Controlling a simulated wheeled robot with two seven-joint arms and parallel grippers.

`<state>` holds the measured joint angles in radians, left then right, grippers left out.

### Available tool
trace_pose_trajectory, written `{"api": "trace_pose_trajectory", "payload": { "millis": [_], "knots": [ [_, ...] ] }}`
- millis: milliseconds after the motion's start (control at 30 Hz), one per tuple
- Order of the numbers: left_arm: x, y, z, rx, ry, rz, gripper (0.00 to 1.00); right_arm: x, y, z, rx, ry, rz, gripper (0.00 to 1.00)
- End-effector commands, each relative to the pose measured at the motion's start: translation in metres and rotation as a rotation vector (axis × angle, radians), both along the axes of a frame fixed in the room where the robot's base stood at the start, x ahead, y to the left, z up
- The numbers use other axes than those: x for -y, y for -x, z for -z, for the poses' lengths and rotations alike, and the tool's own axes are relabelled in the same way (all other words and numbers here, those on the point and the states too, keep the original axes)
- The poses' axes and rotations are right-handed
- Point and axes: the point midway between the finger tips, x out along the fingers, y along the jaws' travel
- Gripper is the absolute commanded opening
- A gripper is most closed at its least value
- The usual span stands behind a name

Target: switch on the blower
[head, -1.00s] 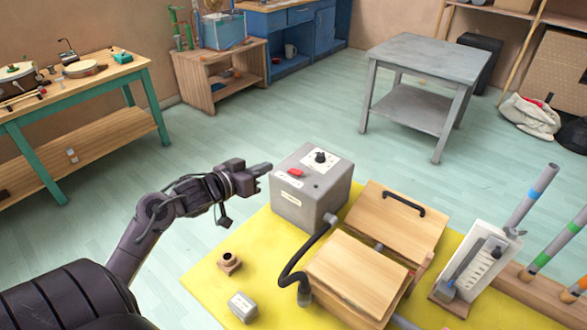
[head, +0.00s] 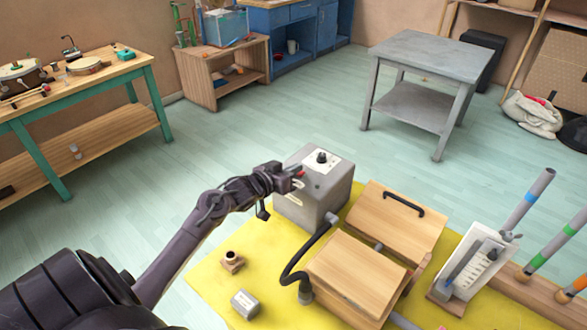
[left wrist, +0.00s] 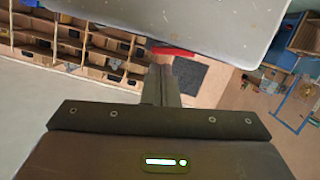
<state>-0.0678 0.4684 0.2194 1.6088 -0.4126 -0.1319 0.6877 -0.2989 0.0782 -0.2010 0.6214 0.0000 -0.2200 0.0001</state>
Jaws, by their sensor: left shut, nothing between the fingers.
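The blower is a grey box (head: 308,211) on the yellow mat, with a black knob (head: 321,157) on a white plate on its top. Its red switch is mostly hidden behind my left gripper (head: 296,173) in the head view. In the left wrist view the red switch (left wrist: 172,51) shows as a thin strip at the edge of the grey box (left wrist: 190,20). My left gripper is shut and empty, its fingertips (left wrist: 164,71) right at the switch. I cannot tell whether they touch it. My right gripper is not in view.
A black hose (head: 291,268) runs from the blower past a wooden bellows-like box (head: 360,274). A small wooden piece (head: 232,262) and a small grey box (head: 245,304) lie on the yellow mat (head: 205,278). Coloured-banded tubes (head: 529,200) stand at the right.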

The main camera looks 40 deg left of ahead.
Motion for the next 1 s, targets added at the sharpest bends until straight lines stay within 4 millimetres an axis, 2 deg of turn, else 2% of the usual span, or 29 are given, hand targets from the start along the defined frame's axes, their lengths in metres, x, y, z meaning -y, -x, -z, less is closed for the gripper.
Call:
{"api": "trace_pose_trajectory", "payload": {
  "millis": [433,600,867,1000],
  "knots": [
    [0.002,0.001,0.006,0.001,-0.007,0.001,0.00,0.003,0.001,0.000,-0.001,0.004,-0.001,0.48],
    [0.007,0.001,0.015,0.010,-0.140,0.002,0.00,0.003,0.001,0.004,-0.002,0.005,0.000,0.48],
    [0.006,0.000,0.012,0.008,-0.129,0.001,0.00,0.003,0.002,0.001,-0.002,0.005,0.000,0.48],
    [0.006,-0.003,-0.001,0.009,-0.129,0.002,0.00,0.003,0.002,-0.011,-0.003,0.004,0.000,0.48]
  ]
}}
